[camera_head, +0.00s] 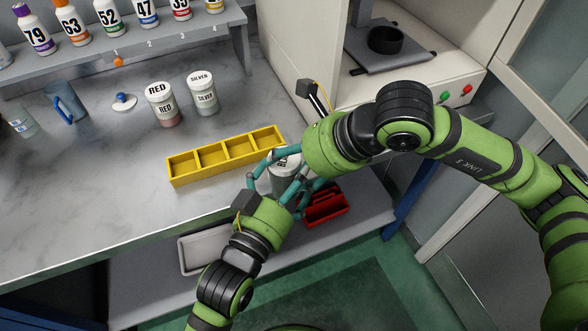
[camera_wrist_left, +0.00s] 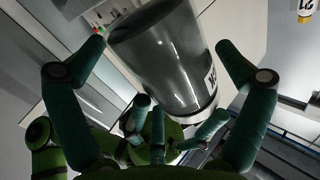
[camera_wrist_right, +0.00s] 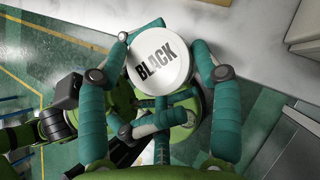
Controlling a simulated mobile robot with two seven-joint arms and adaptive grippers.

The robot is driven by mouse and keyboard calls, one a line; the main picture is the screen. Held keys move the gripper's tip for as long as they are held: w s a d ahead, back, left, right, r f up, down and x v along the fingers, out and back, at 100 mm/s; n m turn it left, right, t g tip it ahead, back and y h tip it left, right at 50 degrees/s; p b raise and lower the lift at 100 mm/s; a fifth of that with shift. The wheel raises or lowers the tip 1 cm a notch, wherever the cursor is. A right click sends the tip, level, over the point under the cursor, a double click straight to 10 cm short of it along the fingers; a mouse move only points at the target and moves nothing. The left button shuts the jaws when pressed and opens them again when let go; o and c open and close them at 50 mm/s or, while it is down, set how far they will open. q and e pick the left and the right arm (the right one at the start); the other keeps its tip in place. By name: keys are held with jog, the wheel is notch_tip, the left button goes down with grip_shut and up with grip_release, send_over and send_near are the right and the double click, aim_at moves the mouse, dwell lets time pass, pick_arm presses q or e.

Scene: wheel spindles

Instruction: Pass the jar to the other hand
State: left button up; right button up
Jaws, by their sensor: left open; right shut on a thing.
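The jar is a dark grey cylinder with a white lid marked BLACK (camera_wrist_right: 160,60). In the head view the jar (camera_head: 284,178) is partly hidden by fingers, in front of the yellow tray. My right gripper (camera_head: 283,176) is shut on it; in the right wrist view the fingers (camera_wrist_right: 160,55) press both sides near the lid. My left gripper (camera_head: 272,188) is open, coming from below left. In the left wrist view the jar (camera_wrist_left: 160,60) lies between its spread fingers (camera_wrist_left: 162,50), with gaps on both sides. The right gripper's fingers show behind the jar there.
A yellow compartment tray (camera_head: 225,158) lies at the counter's edge. RED (camera_head: 162,104) and SILVER (camera_head: 203,93) jars and a blue mug (camera_head: 66,103) stand behind. A red caddy (camera_head: 326,207) and grey tray (camera_head: 204,250) are on the lower shelf. A machine (camera_head: 395,55) stands right.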

pick_arm(q)
jog(key=shift+w+d, duration=0.2)
jog(key=shift+w, duration=0.15)
jog(key=shift+c, duration=0.4)
jog(key=c, duration=1.2)
jog(key=shift+r, duration=0.1)
jog(key=shift+c, duration=0.2)
pick_arm(e)
jog(key=o, duration=1.4)
jog(key=shift+o, duration=0.2)
